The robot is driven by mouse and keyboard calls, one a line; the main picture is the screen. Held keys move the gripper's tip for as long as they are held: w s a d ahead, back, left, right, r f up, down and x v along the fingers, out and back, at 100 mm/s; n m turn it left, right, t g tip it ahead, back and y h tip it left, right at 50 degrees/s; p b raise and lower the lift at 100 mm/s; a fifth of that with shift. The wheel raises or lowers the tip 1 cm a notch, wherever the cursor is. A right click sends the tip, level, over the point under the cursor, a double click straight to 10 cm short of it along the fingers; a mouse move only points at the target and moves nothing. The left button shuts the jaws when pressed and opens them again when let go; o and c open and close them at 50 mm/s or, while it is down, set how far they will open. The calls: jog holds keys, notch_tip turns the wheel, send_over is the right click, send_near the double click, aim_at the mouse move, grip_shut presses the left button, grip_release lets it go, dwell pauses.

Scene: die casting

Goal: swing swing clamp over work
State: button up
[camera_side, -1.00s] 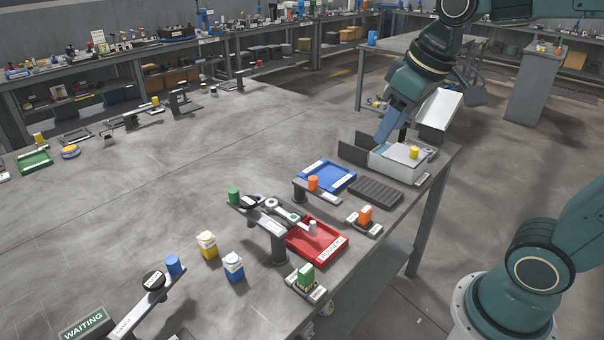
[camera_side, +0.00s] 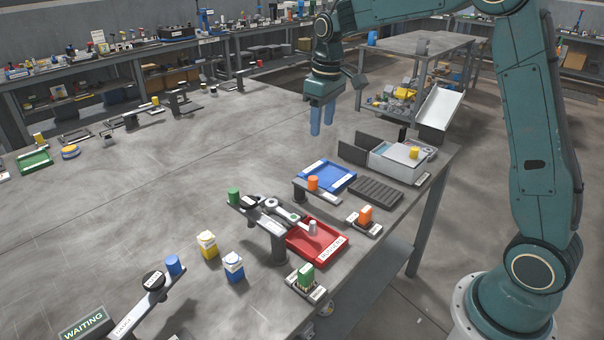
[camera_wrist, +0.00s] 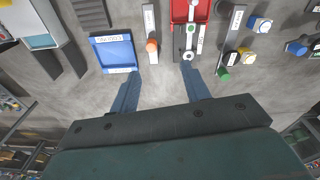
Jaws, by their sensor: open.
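Several arms on posts stand on the table, and I cannot read which label names the swing clamp. One is a bar with an orange knob (camera_side: 313,184), beside the blue tray; the knob also shows in the wrist view (camera_wrist: 152,46). Another is a dark plate with a green knob (camera_side: 234,196), next to a silver lever reaching over the red tray (camera_side: 328,250). A third arm with a blue knob (camera_side: 173,265) is at the lower left. My gripper (camera_side: 322,128) is open and empty, raised above the table behind the blue tray. Its separated fingers (camera_wrist: 160,72) show in the wrist view.
The blue tray (camera_side: 314,186) and a dark ribbed block (camera_side: 376,193) lie near a grey box (camera_side: 382,164) with a yellow knob. Yellow (camera_side: 208,245) and blue (camera_side: 234,267) bottle-like blocks stand at the front.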

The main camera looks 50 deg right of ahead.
jog(key=g, duration=0.1)
send_over(313, 178)
notch_tip(313, 178, down, 6)
jog(key=shift+w+f, duration=0.1)
jog(key=shift+f, duration=0.1)
jog(key=shift+f, duration=6.8)
jog(key=shift+c, duration=0.5)
grip_shut()
